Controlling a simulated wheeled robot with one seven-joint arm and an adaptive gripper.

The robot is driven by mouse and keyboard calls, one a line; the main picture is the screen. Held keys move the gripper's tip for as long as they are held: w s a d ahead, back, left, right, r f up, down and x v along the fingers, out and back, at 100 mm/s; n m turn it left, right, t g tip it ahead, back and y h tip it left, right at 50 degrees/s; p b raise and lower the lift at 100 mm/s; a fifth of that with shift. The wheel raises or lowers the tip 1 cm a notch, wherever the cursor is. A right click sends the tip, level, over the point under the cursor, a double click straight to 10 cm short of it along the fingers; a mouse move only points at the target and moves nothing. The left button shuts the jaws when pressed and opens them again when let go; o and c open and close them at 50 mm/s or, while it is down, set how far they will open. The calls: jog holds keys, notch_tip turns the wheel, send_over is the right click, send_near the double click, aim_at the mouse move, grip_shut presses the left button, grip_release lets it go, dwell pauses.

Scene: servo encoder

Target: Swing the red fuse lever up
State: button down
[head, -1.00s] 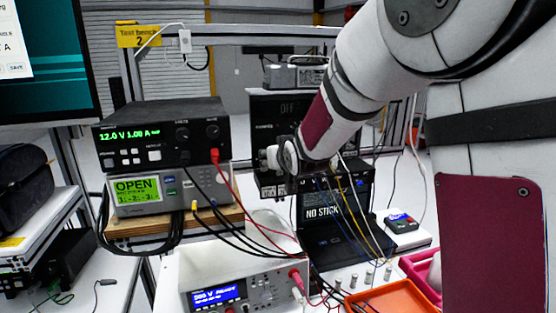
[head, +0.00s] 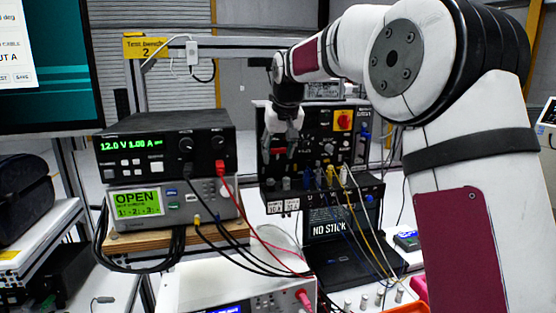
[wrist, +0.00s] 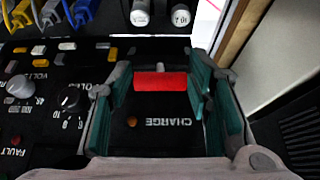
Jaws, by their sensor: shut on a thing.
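The red fuse lever (wrist: 160,81) is a red bar on the black panel (wrist: 150,137), beside the upside-down word CHARGE in the wrist view. My gripper (wrist: 161,88) has its teal finger pads on either side of the bar and is shut on it. In the head view, my gripper (head: 280,143) hangs down at the panel's left part, and the red lever (head: 279,151) shows between its fingertips. The lever's hinge and exact angle are hard to make out.
Colored plugs (head: 329,178) with cables stand right of the lever, and a red knob on yellow (head: 343,120) sits higher. A stacked power supply (head: 165,140) is at left.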

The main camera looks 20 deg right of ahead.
jog(key=shift+w+g+b, duration=0.4)
jog(key=shift+w+b, duration=0.05)
jog(key=shift+r, duration=0.1)
jog(key=c, duration=0.8)
grip_release()
jog(key=shift+a, duration=0.1)
jog(key=shift+o, duration=0.2)
jog(key=v, duration=1.2)
jog(key=shift+w, duration=0.2)
jog(key=shift+r, duration=0.1)
